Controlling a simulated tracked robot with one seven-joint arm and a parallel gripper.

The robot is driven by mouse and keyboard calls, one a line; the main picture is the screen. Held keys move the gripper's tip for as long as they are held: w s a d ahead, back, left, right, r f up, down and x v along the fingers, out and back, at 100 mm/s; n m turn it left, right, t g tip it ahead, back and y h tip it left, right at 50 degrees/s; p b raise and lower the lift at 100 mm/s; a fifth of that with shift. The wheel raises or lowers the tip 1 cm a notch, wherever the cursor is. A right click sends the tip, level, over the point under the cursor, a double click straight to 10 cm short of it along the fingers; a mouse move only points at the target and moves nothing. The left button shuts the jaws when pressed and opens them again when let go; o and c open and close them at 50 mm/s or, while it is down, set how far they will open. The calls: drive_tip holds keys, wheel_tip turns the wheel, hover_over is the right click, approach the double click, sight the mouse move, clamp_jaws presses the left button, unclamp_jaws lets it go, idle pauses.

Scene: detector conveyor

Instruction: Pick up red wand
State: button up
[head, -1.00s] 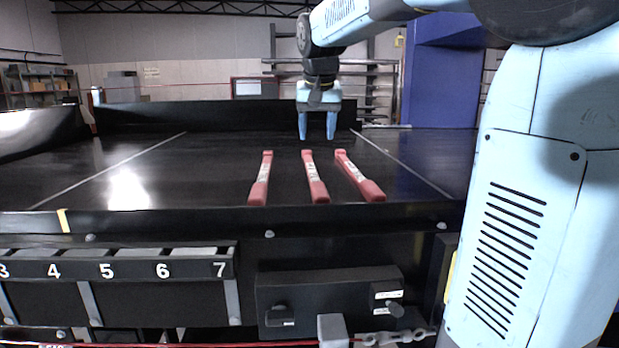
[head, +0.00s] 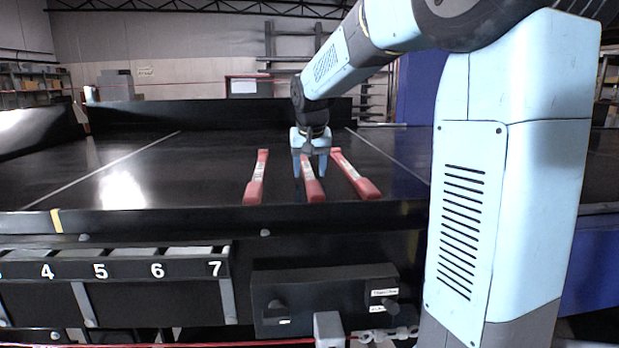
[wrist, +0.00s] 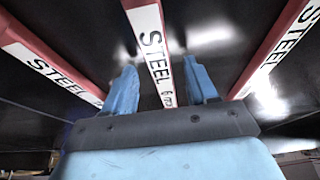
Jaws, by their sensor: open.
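Three red wands lie apart on the black conveyor belt in the head view: a left wand (head: 255,180), a middle wand (head: 314,190) and a right wand (head: 359,178). My gripper (head: 310,170) is open, pointing down at the middle wand. In the wrist view my gripper (wrist: 163,88) has its two blue fingers on either side of the middle wand (wrist: 150,40), whose white label reads STEEL. The left wand (wrist: 35,55) and the right wand (wrist: 285,40) lie outside the fingers. I cannot tell whether the fingers touch the belt.
The black conveyor belt (head: 130,180) has a raised back wall (head: 200,114) and a front edge. Numbered slots (head: 125,268) and a dark control box (head: 325,298) are below the front edge. The belt left of the wands is clear.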

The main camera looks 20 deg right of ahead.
drive_tip(key=shift+w+f, duration=0.15)
drive_tip(key=shift+f, duration=0.3)
clamp_jaws()
